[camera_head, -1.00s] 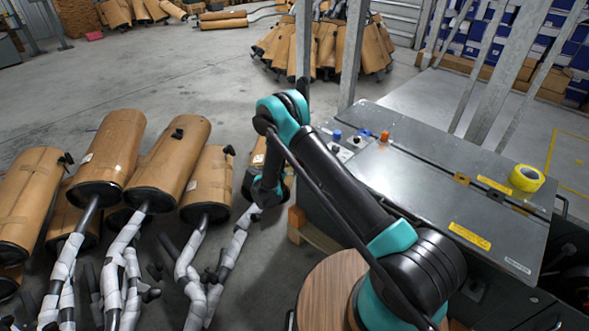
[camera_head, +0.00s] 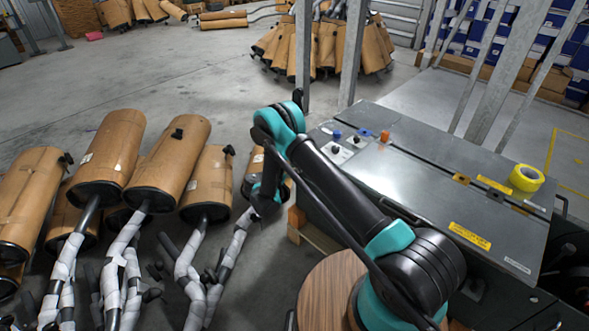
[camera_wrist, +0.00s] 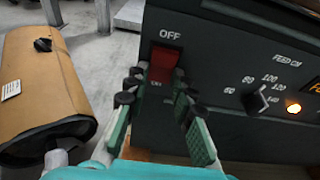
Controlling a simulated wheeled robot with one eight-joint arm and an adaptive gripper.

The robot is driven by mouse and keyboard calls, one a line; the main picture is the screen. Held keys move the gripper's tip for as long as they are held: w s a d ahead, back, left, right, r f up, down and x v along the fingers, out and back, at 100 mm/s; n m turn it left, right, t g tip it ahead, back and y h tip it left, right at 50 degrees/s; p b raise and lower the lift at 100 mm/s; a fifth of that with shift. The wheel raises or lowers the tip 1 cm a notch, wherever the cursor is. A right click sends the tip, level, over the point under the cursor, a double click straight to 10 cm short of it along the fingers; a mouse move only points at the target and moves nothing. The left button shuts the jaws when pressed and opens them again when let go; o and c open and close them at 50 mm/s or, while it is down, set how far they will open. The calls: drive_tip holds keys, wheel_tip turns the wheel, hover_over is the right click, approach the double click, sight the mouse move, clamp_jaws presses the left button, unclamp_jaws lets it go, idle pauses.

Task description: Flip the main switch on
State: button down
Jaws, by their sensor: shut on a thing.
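The red main switch (camera_wrist: 163,65) is on a dark panel (camera_wrist: 220,60) in the wrist view, with OFF printed above it and ON below. Which way its rocker is tipped I cannot tell. My gripper (camera_wrist: 159,90) is at the switch, one finger on each side of it, shut on it around its lower part. The fingertips partly cover the switch's lower edge.
A feed knob (camera_wrist: 256,102) and a lit amber lamp (camera_wrist: 293,107) lie right of the switch. A muffler (camera_wrist: 40,85) stands close on the left. The machine's metal top (camera_head: 420,180) carries yellow tape (camera_head: 526,178). Several mufflers (camera_head: 170,160) crowd the floor left of my arm.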

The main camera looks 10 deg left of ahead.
drive_tip(key=shift+f+t+h, duration=0.2)
drive_tip(key=shift+t+h, duration=0.2)
drive_tip(key=shift+t, duration=0.2)
drive_tip(key=c, duration=1.3)
unclamp_jaws()
drive_tip(key=v, duration=1.2)
drive_tip(key=shift+a, duration=0.1)
